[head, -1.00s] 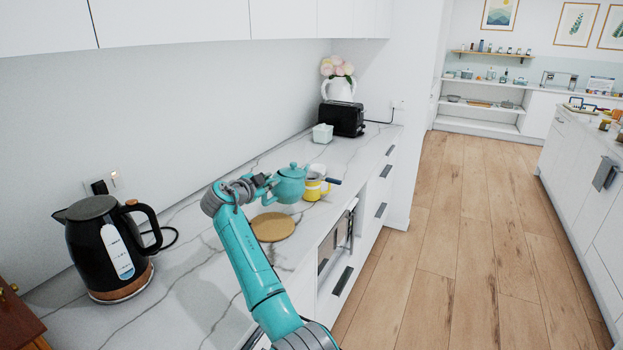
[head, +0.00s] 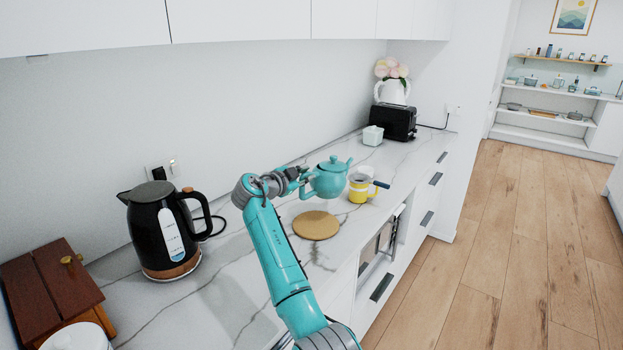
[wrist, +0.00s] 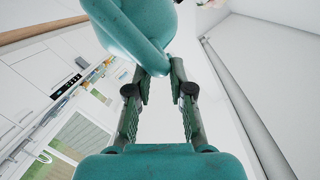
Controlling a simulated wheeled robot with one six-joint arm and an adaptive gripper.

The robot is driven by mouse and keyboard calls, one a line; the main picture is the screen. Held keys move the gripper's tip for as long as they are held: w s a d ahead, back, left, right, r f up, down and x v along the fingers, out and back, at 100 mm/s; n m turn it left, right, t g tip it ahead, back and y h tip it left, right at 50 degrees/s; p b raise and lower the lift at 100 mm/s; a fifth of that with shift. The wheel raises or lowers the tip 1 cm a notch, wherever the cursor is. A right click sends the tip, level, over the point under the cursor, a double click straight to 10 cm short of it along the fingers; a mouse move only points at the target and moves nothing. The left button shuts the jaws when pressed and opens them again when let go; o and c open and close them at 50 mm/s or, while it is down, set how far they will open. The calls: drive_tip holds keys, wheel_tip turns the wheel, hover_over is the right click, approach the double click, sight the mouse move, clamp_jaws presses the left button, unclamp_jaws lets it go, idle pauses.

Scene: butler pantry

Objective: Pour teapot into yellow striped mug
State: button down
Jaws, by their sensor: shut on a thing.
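A teal teapot (head: 329,180) is held above the marble counter in the head view, tilted a little, with its knobbed lid on top. My gripper (head: 300,180) is shut on the teapot's handle at its left side. In the wrist view my gripper (wrist: 160,82) closes on the teapot's handle, and the teapot (wrist: 130,25) fills the top middle. The yellow mug (head: 361,190) stands upright on the counter just right of the teapot; a dark handle-like thing sticks out at its right. The mug's stripes are too small to make out. Its inside is mostly hidden.
A round tan trivet (head: 315,225) lies bare on the counter (head: 235,300). A black kettle (head: 160,235) stands at left beside a wooden box (head: 50,290). A small white pot (head: 373,135), a black toaster (head: 393,121) and a flower vase (head: 394,91) stand behind the mug.

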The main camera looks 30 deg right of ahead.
drive_tip(key=shift+s+a+r, duration=0.15)
drive_tip(key=shift+a+r, duration=0.6)
drive_tip(key=shift+a, duration=0.3)
drive_tip(key=shift+s+a+r, duration=0.15)
drive_tip(key=shift+a+r, duration=0.6)
drive_tip(key=shift+a, duration=0.35)
